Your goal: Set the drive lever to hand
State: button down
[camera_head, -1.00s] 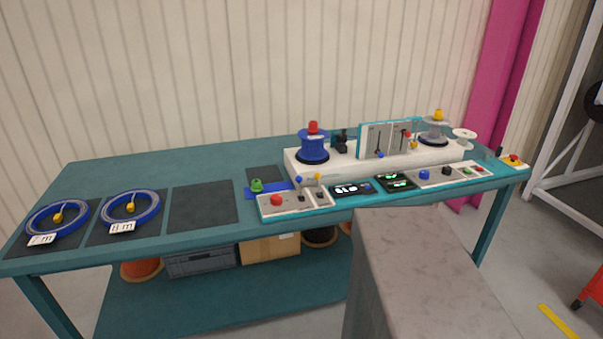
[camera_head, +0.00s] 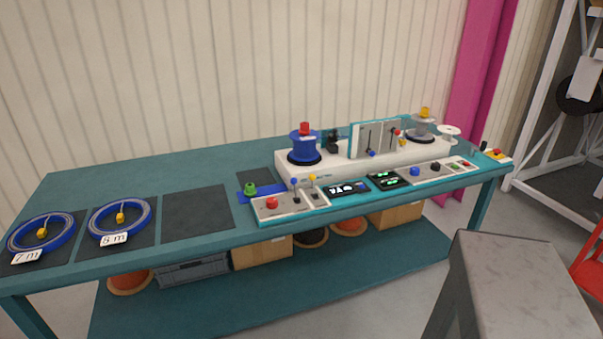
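The machine console (camera_head: 375,158) stands on the right half of a teal bench. Two small levers with a blue knob (camera_head: 294,182) and a yellow knob (camera_head: 313,178) stand on the low front panel, beside a red button (camera_head: 272,203). The labels are too small to read, so I cannot tell which one is the drive lever or its setting. My gripper is not in view.
A grey block (camera_head: 515,275) stands in the right foreground, in front of the bench's right end. Coils marked 7 m (camera_head: 22,247) and 8 m (camera_head: 92,222) lie on dark mats at the left. A blue reel (camera_head: 305,147) sits on the console. Boxes and reels fill the lower shelf.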

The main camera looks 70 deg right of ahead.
aim_at(293, 181)
jog(key=z, duration=0.8)
jog(key=i, duration=0.55)
jog(key=u, duration=0.05)
jog(key=k, duration=0.6)
jog(key=u, duration=0.05)
